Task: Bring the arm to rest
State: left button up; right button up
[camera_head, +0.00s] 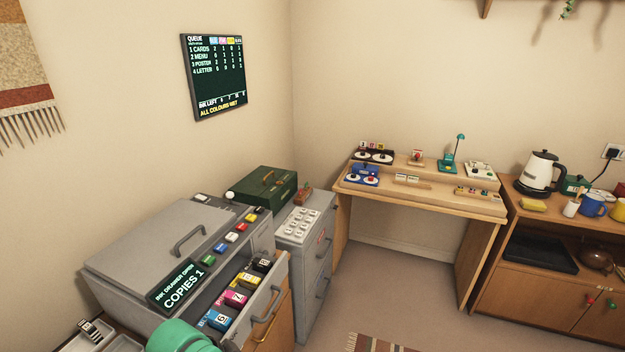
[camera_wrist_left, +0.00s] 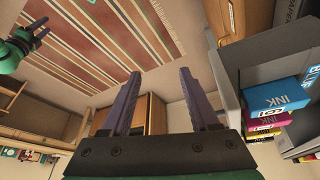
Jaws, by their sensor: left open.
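My left gripper (camera_wrist_left: 160,78) is open, its two dark fingers apart with nothing between them. It is beside the open ink drawer, which is at the right of the left wrist view. In the head view only a teal part of my left arm (camera_head: 183,336) shows at the bottom edge, in front of the printer; the left fingers are hidden there. My right gripper (camera_wrist_left: 42,30) is small at the top left of the left wrist view. Its dark fingers look apart and empty, over the floor by the striped rug (camera_wrist_left: 115,35).
The grey printer (camera_head: 150,240) has its ink drawer (camera_head: 277,305) pulled out, with black, yellow, magenta and cyan cartridges (camera_head: 238,297) in it. A grey cabinet (camera_head: 312,265) stands beside it. A wooden desk (camera_head: 430,198) and a sideboard (camera_head: 535,275) are farther right.

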pick_arm(q)
jog(key=s+a+f+n+y, duration=0.2)
jog(key=s+a+n+y, duration=0.1)
jog(key=s+a+n, duration=0.5)
jog(key=s+a+f+m, duration=0.1)
jog(key=s+f, duration=0.1)
jog(key=f, duration=1)
jog(key=s+f, duration=0.2)
jog(key=f, duration=1)
jog(key=s+a+f+g, duration=0.1)
jog(key=s+a+f, duration=0.2)
jog(key=s+f, duration=1)
jog(key=s, duration=0.2)
jog(key=shift+s+f+g, duration=0.2)
jog(key=shift+s+g, duration=0.2)
jog(key=shift+c, duration=0.3)
